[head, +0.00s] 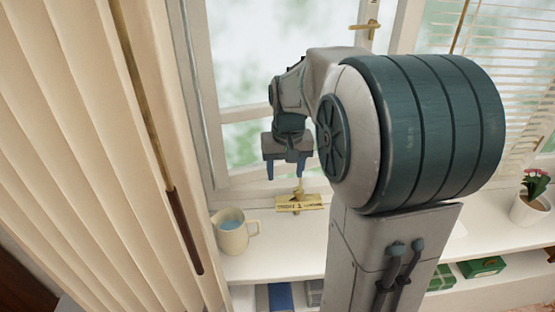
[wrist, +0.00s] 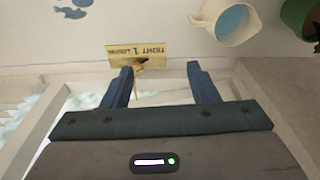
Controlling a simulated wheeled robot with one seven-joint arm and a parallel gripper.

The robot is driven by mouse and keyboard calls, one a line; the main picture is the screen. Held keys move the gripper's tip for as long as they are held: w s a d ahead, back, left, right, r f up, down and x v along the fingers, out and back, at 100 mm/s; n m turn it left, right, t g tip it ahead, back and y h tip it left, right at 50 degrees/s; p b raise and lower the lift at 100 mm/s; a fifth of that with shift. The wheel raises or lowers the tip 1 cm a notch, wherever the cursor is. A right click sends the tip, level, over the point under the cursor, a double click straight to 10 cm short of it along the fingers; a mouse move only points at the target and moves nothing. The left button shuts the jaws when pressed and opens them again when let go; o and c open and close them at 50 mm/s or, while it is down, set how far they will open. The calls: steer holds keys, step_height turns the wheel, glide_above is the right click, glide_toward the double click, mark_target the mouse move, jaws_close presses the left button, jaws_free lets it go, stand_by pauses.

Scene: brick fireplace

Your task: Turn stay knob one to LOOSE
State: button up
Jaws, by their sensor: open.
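A brass plate (head: 312,202) marked TIGHT, 1 and LOOSE sits on the white sill by the window frame. It also shows in the wrist view (wrist: 173,49), with its lettering upside down. A small brass stay knob (head: 299,190) stands at the plate; in the wrist view its shape and pointing direction are too small to tell. My gripper (head: 285,176) is open and empty, above and slightly left of the plate in the head view. In the wrist view my gripper (wrist: 160,69) has its two blue fingers apart, with the plate just beyond their tips. I see no contact.
A cream jug (head: 232,236) with blue contents stands on the sill left of the plate. A flower pot (head: 529,208) is at the far right. A pale curtain (head: 75,120) hangs at left. Books (head: 280,297) lie on the shelf below.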

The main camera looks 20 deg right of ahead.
steer(key=m+g+p, duration=0.1)
steer(key=m+p, duration=0.1)
glide_above(298, 190)
step_height(298, 190, down, 3)
step_height(298, 190, down, 14)
steer(key=p, duration=0.2)
steer(key=shift+p, duration=0.4)
steer(key=c, duration=1)
